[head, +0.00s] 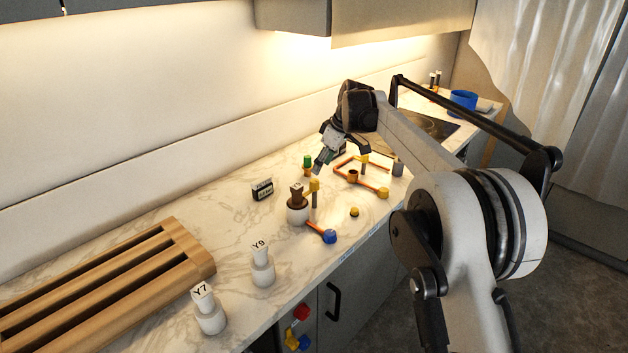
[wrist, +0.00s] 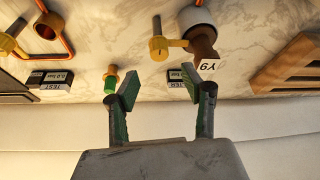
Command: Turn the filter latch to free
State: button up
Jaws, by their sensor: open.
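I cannot tell for certain which part is the filter latch. An orange bar ends in a blue ball (head: 329,236) in front. My gripper (head: 340,158) is open and empty above the counter, behind and right of the housing. In the wrist view its fingertips (wrist: 159,88) are apart.
A green-and-yellow fitting (head: 307,165) stands near my gripper. Orange piping (head: 372,187) with yellow fittings lies to the right. White labelled pieces, Y9 (head: 263,268) and Y7 (head: 209,312), stand front left by a wooden rack (head: 180,235). The counter's back left is bare.

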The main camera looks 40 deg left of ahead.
aim_at(314, 180)
jog(key=p+x, duration=0.1)
jog(key=x, duration=0.7)
jog(key=shift+f, duration=0.1)
jog(key=shift+c, duration=0.3)
grip_shut()
